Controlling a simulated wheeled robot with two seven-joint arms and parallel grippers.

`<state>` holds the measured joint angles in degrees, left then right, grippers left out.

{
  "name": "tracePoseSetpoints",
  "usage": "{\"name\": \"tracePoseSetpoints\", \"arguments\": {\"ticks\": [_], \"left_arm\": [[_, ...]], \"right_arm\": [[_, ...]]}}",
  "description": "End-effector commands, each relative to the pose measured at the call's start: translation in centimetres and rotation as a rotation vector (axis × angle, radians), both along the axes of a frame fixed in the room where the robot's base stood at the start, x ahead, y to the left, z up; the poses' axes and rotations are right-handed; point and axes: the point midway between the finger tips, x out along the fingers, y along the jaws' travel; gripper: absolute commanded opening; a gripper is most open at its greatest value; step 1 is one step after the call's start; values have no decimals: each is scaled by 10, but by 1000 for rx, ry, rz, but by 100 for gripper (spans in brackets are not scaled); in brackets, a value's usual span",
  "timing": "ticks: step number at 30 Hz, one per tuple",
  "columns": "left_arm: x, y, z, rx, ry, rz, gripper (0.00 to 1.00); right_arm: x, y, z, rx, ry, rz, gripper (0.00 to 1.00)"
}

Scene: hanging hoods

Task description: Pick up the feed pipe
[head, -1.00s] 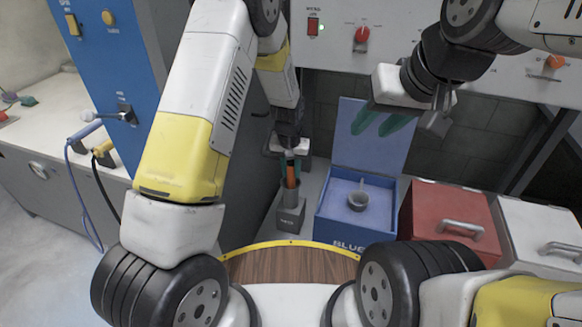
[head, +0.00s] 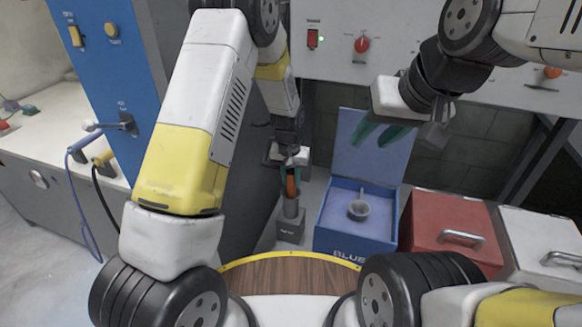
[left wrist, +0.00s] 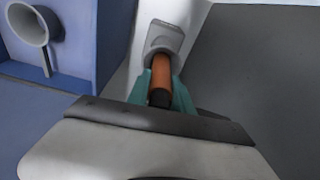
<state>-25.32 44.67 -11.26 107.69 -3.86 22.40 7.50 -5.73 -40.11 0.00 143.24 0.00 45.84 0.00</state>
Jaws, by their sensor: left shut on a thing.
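The feed pipe seems to be the orange-brown pipe (head: 291,187) with a dark end, standing upright in a grey holder (head: 291,226). In the left wrist view the pipe (left wrist: 161,76) lies between my teal fingers, its far end inside the holder's round mouth (left wrist: 164,38). My left gripper (head: 290,178) is shut on the pipe just above the holder. How deep the pipe sits in the holder is hidden. My right gripper (head: 378,134) is open and empty, up in the air over the blue box's raised lid.
An open blue box (head: 355,239) with a grey cup-like piece (head: 359,210) stands right of the holder. A closed red box (head: 452,232) and a white box (head: 541,241) follow to the right. A dark cabinet side stands close on the left.

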Motion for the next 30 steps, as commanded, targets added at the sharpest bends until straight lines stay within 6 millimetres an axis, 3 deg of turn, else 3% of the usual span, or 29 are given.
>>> {"name": "tracePoseSetpoints", "arguments": {"ticks": [8,24,30], "left_arm": [[1,0,40,-2,-6,1,0],[1,0,144,-2,-5,0,0],[1,0,168,-2,-3,0,0]], "right_arm": [[0,0,0,0,0,0,38],[0,0,0,0,0,0,38],[0,0,0,0,0,0,38]]}}
